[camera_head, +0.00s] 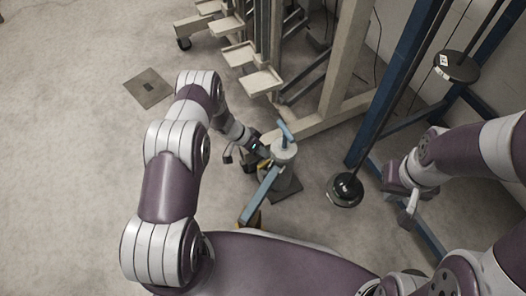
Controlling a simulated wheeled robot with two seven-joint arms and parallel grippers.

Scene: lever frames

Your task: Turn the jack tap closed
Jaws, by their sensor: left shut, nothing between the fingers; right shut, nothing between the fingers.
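The jack (285,155) stands on the floor in the middle of the head view, a grey cylinder with a light-blue piece on top and a blue bar (262,192) slanting down to the lower left. A small yellowish part (263,165) shows at its left side; I cannot tell whether it is the tap. My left gripper (240,160) is shut with nothing in it, close beside the jack's left side; whether it touches is unclear. My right gripper (408,215) is shut and empty, well to the right of the jack.
A beige rack with several step-like shelves (240,54) stands behind the jack. A blue frame (385,85) and a rod with dark round weights (345,190) stand to the right. A square floor plate (149,88) lies at left.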

